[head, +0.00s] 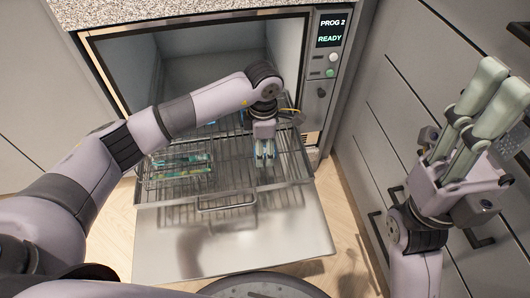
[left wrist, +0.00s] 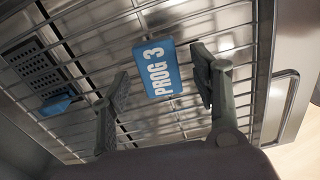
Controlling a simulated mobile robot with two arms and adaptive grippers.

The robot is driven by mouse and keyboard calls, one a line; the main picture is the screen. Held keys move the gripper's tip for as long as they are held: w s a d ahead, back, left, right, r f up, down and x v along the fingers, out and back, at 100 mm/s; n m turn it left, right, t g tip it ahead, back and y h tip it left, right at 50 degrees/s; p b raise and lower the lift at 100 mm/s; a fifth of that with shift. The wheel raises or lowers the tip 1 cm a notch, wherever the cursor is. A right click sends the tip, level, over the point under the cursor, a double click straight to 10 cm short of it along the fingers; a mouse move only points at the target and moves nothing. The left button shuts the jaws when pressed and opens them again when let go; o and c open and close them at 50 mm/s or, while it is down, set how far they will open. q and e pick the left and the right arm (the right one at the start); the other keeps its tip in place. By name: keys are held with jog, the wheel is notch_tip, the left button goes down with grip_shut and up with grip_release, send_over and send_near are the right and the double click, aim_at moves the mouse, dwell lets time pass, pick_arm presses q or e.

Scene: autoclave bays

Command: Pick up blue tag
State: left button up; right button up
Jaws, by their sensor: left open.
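The blue tag (left wrist: 158,69) is a flat blue piece lettered PROG 3 in white, lying on the wire rack (left wrist: 195,20). My left gripper (left wrist: 160,92) is open, one finger on each side of the tag, with gaps between fingers and tag. In the head view my left gripper (head: 264,155) points down over the right part of the pulled-out rack (head: 225,205); the tag is too small there to tell clearly. My right gripper (head: 500,80) is raised at the right, away from the rack; whether its fingers are closed is unclear.
The autoclave chamber (head: 205,62) is open behind the rack, its panel (head: 330,35) reading PROG 2 READY. Green-blue packets (head: 178,165) lie in the rack's left part. A perforated grey plate (left wrist: 35,68) and another blue piece (left wrist: 57,103) show nearby. Drawers stand at right.

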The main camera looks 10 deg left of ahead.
pick_arm(q)
jog(key=shift+c, duration=0.3)
jog(key=c, duration=1)
jog(key=shift+o, duration=0.2)
